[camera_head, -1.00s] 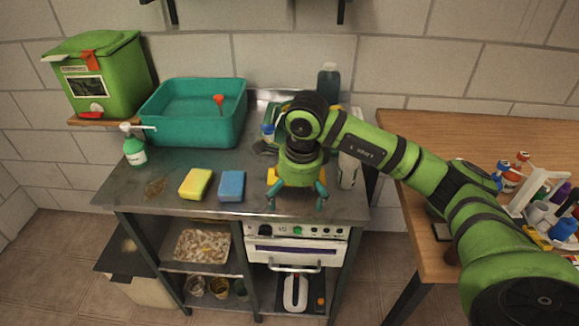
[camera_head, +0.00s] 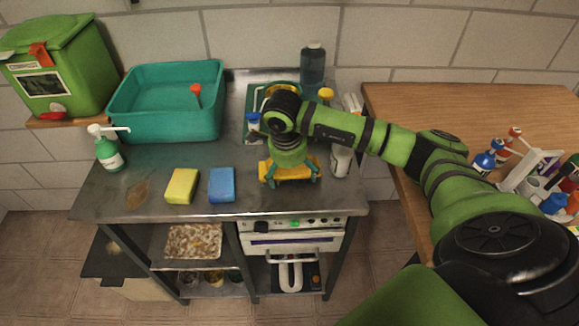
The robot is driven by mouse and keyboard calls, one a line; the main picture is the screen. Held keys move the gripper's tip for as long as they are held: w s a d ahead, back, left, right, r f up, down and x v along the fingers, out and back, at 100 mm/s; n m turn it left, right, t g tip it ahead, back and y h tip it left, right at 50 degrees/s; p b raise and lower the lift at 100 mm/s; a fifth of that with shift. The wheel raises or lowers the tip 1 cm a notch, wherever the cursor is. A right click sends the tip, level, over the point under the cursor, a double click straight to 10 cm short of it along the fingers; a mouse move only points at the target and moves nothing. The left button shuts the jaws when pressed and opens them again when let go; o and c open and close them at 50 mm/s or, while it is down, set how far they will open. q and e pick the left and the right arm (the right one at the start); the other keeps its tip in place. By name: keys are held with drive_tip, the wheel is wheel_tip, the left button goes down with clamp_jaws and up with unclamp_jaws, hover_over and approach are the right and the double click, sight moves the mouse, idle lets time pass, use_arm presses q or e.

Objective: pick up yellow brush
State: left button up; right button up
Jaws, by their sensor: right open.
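The yellow brush (camera_head: 291,175) lies on the steel counter (camera_head: 225,150), right of the blue sponge. My right gripper (camera_head: 292,183) is over it, pointing down, with its teal fingers apart toward the brush's two ends. The gripper body and wrist hide part of the brush. I cannot tell whether the fingers touch it. My left gripper is not in view.
A yellow sponge (camera_head: 181,186) and a blue sponge (camera_head: 222,184) lie to the left. A teal basin (camera_head: 165,118) stands behind them. A white container (camera_head: 341,160) stands close on the right, and a dark bottle (camera_head: 312,68) at the back.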

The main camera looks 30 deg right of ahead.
sight(296, 171)
drive_tip(key=shift+w, duration=0.1)
drive_tip(key=c, duration=1)
drive_tip(key=shift+c, duration=0.2)
drive_tip(key=shift+r, duration=0.35)
drive_tip(key=r+b, duration=0.1)
drive_tip(key=r, duration=0.1)
drive_tip(key=s+r+b, duration=0.1)
drive_tip(key=shift+d+r, duration=0.1)
drive_tip(key=shift+r, duration=0.25)
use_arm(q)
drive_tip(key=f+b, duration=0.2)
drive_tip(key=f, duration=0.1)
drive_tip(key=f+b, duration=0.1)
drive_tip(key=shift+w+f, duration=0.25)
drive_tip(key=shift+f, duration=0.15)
use_arm(e)
drive_tip(key=s+d+r, duration=0.1)
drive_tip(key=s+r, duration=0.5)
drive_tip(key=s, duration=0.4)
drive_tip(key=shift+s+d+r, duration=0.25)
drive_tip(key=shift+s+r, duration=0.05)
